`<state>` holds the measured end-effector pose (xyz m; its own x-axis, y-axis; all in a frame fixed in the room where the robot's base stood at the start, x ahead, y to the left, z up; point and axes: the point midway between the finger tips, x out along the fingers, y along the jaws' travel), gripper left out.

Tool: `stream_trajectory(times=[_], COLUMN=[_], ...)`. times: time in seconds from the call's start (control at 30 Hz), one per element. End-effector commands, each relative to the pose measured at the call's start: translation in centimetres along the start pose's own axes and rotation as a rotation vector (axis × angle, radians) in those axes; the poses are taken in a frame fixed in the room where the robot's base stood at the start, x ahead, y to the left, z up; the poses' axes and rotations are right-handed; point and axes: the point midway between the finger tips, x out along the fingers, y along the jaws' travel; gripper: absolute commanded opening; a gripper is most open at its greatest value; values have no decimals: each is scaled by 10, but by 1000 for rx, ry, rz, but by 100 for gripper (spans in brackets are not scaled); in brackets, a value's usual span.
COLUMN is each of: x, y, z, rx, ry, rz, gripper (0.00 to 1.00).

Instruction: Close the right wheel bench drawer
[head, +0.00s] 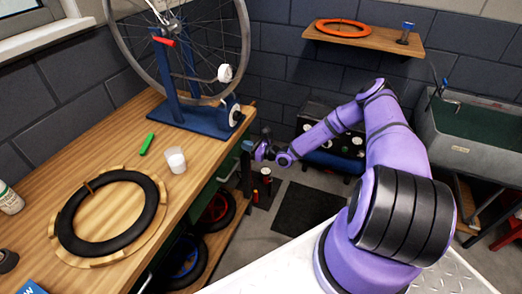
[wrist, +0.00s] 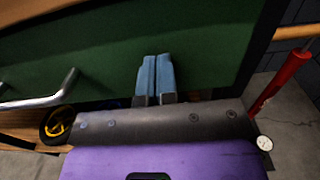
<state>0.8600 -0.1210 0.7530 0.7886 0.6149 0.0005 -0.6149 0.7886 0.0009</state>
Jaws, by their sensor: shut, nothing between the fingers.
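The green drawer front (wrist: 205,40) fills much of the wrist view, with a silver bar handle (wrist: 40,102) at its left. My gripper (wrist: 155,75) has its two blue fingers together and empty, in front of the green panel, to the right of the handle. I cannot tell whether the fingertips touch the panel. In the head view my gripper (head: 247,146) is at the right edge of the wooden bench (head: 110,133). A little green (head: 228,167) shows under the bench edge there. How far out the drawer stands is hard to tell.
A wheel in a blue truing stand (head: 185,115), a white cup (head: 176,160) and a black tyre (head: 110,212) are on the bench. Small tyres (head: 217,210) lie on a shelf below. A red cylinder (wrist: 284,80) stands right of my gripper. A dark mat (head: 308,209) lies on the floor.

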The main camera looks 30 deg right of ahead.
Motion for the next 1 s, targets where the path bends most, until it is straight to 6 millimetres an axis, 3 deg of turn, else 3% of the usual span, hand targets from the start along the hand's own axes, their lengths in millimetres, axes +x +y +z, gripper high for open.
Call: stream_trajectory(times=[0.1, 0.33, 1.0], x=[18, 34, 36], y=[0, 0, -4], z=[0, 0, 2], rx=[-1, -1, -1], ry=[0, 1, -2], rz=[2, 1, 2], gripper=[0, 0, 0])
